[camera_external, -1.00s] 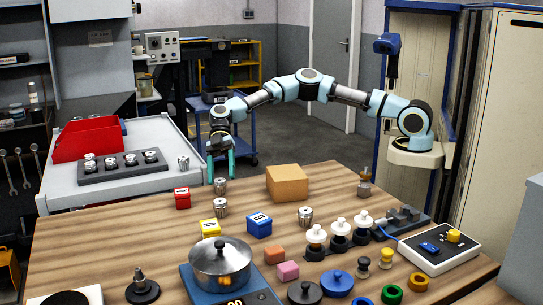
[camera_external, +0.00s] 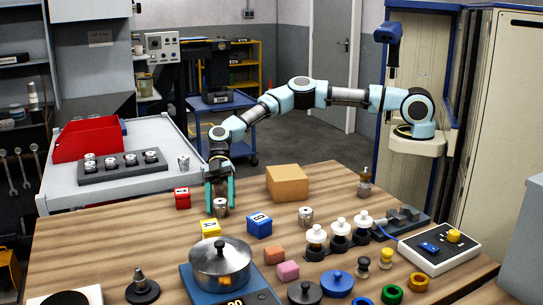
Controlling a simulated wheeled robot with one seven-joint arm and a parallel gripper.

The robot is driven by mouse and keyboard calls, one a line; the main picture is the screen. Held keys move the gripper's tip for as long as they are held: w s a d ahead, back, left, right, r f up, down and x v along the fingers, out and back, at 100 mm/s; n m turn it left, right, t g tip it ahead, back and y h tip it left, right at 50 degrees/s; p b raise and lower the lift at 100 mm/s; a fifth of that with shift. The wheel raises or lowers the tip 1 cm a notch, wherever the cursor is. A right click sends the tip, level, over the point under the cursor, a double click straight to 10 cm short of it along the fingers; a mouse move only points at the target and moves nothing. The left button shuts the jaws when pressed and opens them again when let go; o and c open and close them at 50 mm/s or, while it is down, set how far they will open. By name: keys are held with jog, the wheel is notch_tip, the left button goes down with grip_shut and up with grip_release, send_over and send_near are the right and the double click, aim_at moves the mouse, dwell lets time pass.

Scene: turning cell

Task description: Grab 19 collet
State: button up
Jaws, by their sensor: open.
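My gripper (camera_external: 219,200) is open and points down over the left part of the wooden table. A silver collet (camera_external: 221,208) stands upright on the table and shows between or just in front of the fingertips; I cannot tell which. A second collet behind it is now hidden by my gripper. Another collet (camera_external: 305,216) stands right of the blue block (camera_external: 259,225). A red block (camera_external: 182,198) and a yellow block (camera_external: 210,229) also stand near the collets. The blocks' marks and any size marks on the collets are too small to read.
A grey cart (camera_external: 150,195) at left carries a red bin (camera_external: 88,140), a dark rack (camera_external: 122,172) of several collets and one loose collet (camera_external: 184,163). A cardboard box (camera_external: 287,183) stands right of my gripper. A pot (camera_external: 221,262) and several small parts fill the table's front.

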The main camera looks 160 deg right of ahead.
grip_shut()
dwell(0.3)
